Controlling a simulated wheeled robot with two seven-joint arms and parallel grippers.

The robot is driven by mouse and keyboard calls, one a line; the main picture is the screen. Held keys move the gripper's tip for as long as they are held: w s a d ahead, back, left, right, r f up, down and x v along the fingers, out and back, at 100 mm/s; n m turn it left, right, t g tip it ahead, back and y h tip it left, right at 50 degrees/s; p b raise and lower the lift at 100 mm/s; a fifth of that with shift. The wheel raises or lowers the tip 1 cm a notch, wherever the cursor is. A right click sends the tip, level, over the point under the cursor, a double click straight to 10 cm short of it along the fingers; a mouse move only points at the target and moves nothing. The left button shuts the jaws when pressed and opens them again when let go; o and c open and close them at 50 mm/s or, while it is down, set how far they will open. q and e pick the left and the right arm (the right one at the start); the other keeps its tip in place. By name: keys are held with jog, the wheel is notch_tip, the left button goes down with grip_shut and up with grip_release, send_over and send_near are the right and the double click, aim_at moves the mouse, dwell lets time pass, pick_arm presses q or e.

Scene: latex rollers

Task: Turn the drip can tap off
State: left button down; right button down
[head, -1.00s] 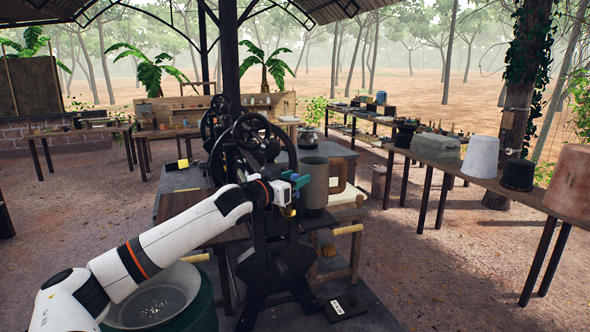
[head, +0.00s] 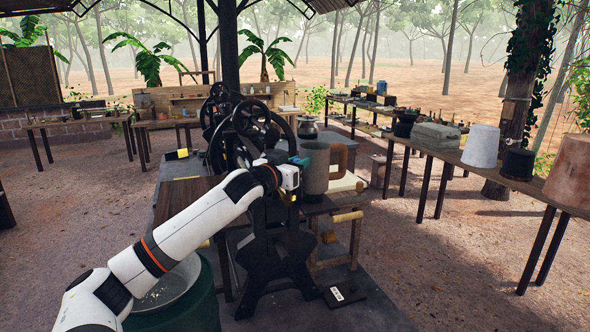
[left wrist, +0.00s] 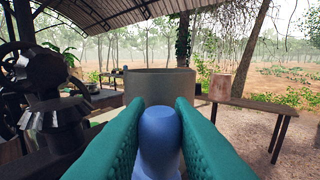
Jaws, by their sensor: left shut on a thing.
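The drip can (head: 316,176) is a grey cylinder with a brown handle on its right side. It stands upright beside the roller machine in the head view, and its grey wall (left wrist: 160,84) shows straight ahead in the left wrist view. A rounded blue knob (left wrist: 160,135), which looks like the can's tap handle, sits between the green fingers of my left gripper (left wrist: 159,125). The fingers are shut on it. In the head view my left gripper (head: 299,163) is at the can's left side, and the tap is mostly hidden. My right gripper is out of view.
The black roller machine (head: 252,122) with its handwheels stands just left of the can. A wide bowl (head: 165,285) on a green drum is under my left arm.

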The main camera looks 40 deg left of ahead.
pick_arm(q)
jog(key=shift+w+d+f+n+y, duration=0.2)
jog(key=shift+n+y, duration=0.1)
jog(key=shift+y, duration=0.1)
jog(key=shift+w+r+n+g+y+b, duration=0.2)
jog(key=shift+n+g+y+b, duration=0.15)
jog(key=shift+n+y, duration=0.4)
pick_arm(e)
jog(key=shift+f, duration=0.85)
pick_arm(q)
jog(key=c, duration=1.3)
grip_release()
jog(key=shift+m, duration=0.25)
jog(key=shift+s+f, duration=0.1)
jog(key=shift+s, duration=0.05)
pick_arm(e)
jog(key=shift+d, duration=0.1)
pick_arm(q)
jog(key=shift+s+d+b, duration=0.1)
jog(key=shift+s+b, duration=0.2)
jog(key=shift+b, duration=0.1)
jog(key=b+v, duration=0.6)
jog(key=v, duration=0.5)
jog(key=shift+d, duration=0.1)
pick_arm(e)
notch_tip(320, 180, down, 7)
